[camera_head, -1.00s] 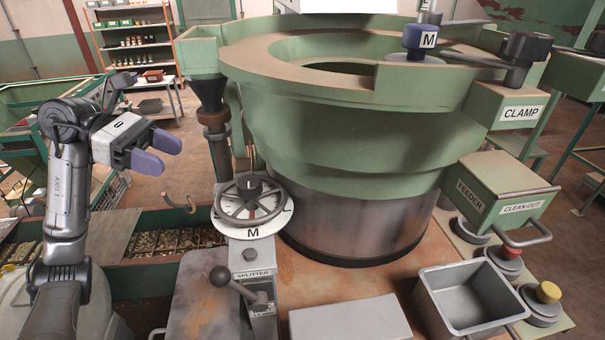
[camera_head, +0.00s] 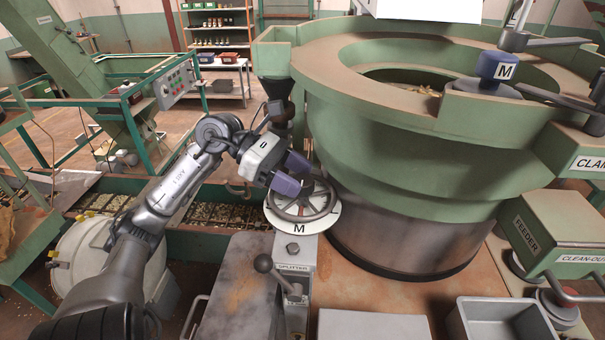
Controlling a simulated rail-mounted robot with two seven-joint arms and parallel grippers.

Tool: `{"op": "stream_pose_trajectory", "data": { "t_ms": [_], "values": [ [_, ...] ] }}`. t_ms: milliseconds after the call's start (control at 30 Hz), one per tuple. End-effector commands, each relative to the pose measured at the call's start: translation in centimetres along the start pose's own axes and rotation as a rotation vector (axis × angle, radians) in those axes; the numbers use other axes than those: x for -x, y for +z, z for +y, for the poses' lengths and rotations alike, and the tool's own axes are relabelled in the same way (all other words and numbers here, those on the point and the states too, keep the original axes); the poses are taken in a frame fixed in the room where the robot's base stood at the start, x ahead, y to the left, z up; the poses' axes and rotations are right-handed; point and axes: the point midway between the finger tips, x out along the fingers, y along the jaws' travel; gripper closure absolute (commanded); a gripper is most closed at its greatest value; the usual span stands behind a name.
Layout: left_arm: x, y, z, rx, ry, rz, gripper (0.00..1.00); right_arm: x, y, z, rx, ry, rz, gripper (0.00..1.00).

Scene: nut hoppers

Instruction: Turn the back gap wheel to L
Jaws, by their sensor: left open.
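A grey spoked handwheel (camera_head: 319,206) sits on a round white dial at the foot of the green bowl. The dial's front edge (camera_head: 300,229) shows the letter M. No label naming it as the back gap wheel can be read. My left gripper (camera_head: 292,174) is open, with two purple fingers, and appears over the wheel's back left part. It covers part of the hub and rim. Whether the fingers touch the wheel cannot be told. My right gripper is not in view.
The green bowl (camera_head: 410,150) stands close right of the wheel. The splitter lever (camera_head: 264,264) stands in front of the wheel. A grey bin (camera_head: 500,322) and the feeder box (camera_head: 560,228) are at right.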

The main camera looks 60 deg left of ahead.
Motion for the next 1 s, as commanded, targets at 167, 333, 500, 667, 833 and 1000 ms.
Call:
{"op": "stream_pose_trajectory", "data": {
  "t_ms": [167, 333, 500, 667, 833, 1000],
  "values": [
    [-1.3, 0.0, 0.0, 0.0, -0.001, 0.002, 0.44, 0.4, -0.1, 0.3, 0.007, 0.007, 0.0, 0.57],
    [-1.7, 0.0, 0.0, 0.0, 0.0, 0.0, 0.44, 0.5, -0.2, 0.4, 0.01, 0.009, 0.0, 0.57],
    [-1.7, -0.1, 0.0, 0.0, 0.0, 0.0, 0.44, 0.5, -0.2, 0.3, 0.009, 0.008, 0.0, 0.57],
    [-1.7, 0.0, 0.0, 0.0, 0.0, 0.0, 0.53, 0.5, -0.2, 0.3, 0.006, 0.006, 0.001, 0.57],
    [-1.7, 0.0, 0.0, 0.0, 0.0, 0.0, 0.69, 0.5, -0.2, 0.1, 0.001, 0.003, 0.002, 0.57],
    [-1.7, -0.1, 0.0, 0.001, 0.001, 0.0, 0.79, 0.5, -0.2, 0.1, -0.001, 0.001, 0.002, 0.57]
  ]
}}
